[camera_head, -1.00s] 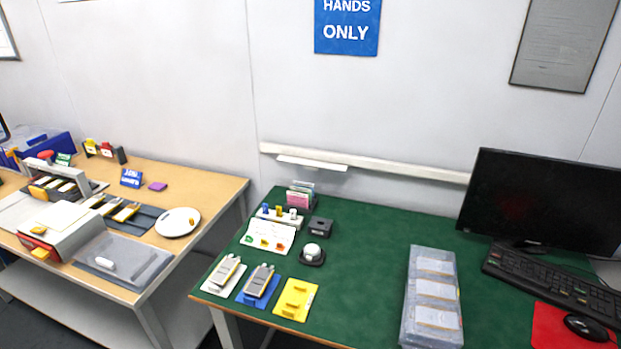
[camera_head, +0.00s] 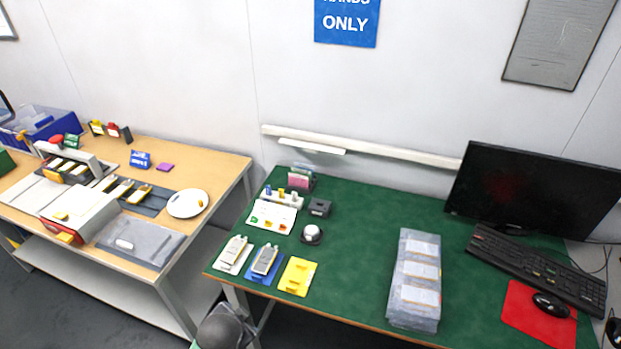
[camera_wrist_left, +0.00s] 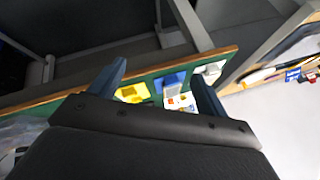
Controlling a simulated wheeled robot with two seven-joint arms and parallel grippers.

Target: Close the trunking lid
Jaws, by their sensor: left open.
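The white trunking (camera_head: 390,150) runs along the wall behind the green table in the head view. Its lid (camera_head: 312,146) is a short white piece that hangs out below the left part of the trunking, tilted away from it. My left gripper (camera_wrist_left: 157,88) is open and empty in the left wrist view, with its two fingers apart above the edge of the green table. It is well away from the trunking, which I cannot make out in that view. A grey rounded part at the bottom of the head view seems to be my left arm. My right gripper is not in view.
The green table (camera_head: 360,250) holds pouch cells on coloured mats, a yellow mat (camera_head: 297,276), a clear box stack (camera_head: 415,280), a monitor (camera_head: 530,190) and a keyboard (camera_head: 540,265). A card holder (camera_head: 301,180) stands near the lid. A wooden table (camera_head: 215,165) stands left.

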